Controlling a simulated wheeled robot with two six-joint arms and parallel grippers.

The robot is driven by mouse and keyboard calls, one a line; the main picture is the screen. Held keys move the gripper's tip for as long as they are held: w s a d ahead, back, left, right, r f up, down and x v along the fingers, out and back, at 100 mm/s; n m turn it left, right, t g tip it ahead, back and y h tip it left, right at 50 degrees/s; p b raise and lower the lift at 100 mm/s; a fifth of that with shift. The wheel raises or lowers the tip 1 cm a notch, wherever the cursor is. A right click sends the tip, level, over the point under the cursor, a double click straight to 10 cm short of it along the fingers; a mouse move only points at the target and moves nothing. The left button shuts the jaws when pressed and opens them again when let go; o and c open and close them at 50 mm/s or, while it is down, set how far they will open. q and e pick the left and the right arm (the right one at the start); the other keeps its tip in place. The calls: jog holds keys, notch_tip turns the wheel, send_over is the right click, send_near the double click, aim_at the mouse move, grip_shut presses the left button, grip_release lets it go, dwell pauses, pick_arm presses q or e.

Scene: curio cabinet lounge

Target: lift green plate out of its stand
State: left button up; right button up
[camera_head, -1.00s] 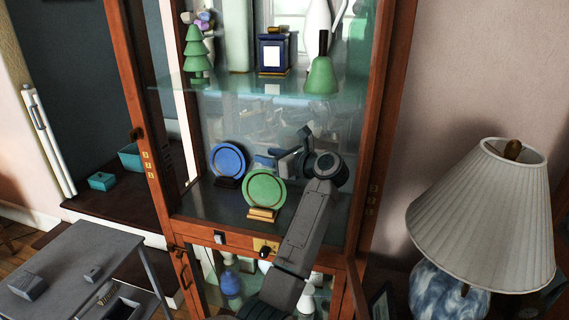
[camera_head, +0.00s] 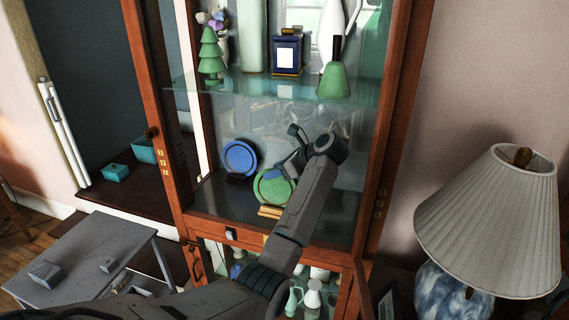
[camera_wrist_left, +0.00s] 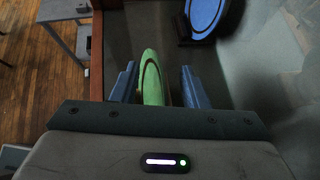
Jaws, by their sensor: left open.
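The green plate (camera_head: 268,190) stands upright in its yellow-brown stand (camera_head: 270,211) on the cabinet's lower shelf. My left gripper (camera_head: 284,163) is at the plate's upper right edge, partly covering it. In the left wrist view, the green plate (camera_wrist_left: 151,78) shows edge-on between the two blue fingers (camera_wrist_left: 156,84), with a gap on both sides, wider on the right. The left gripper is open. The stand is hidden in the wrist view. My right gripper is not in view.
A blue plate (camera_head: 240,158) in a dark stand is close by on the left. A glass shelf above holds a green bell (camera_head: 334,80), a framed clock-like box (camera_head: 287,56) and a green tree figure (camera_head: 211,54). The wooden cabinet frame (camera_head: 393,130) bounds the opening. A lamp (camera_head: 490,222) stands at right.

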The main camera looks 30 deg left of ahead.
pick_arm(q)
jog(key=shift+a+f, duration=0.1)
grip_shut()
jog(key=c, duration=0.8)
grip_release()
jog(key=shift+w+r, duration=0.15)
jog(key=shift+r, duration=0.65)
grip_shut()
jog(key=shift+w+a+r, duration=0.1)
jog(key=shift+w+r, duration=0.15)
jog(key=shift+r, duration=0.9)
jog(key=shift+w+a+r, duration=0.1)
jog(key=shift+w+r, duration=0.1)
jog(key=shift+r, duration=0.9)
jog(key=shift+o, duration=0.6)
grip_release()
grip_shut()
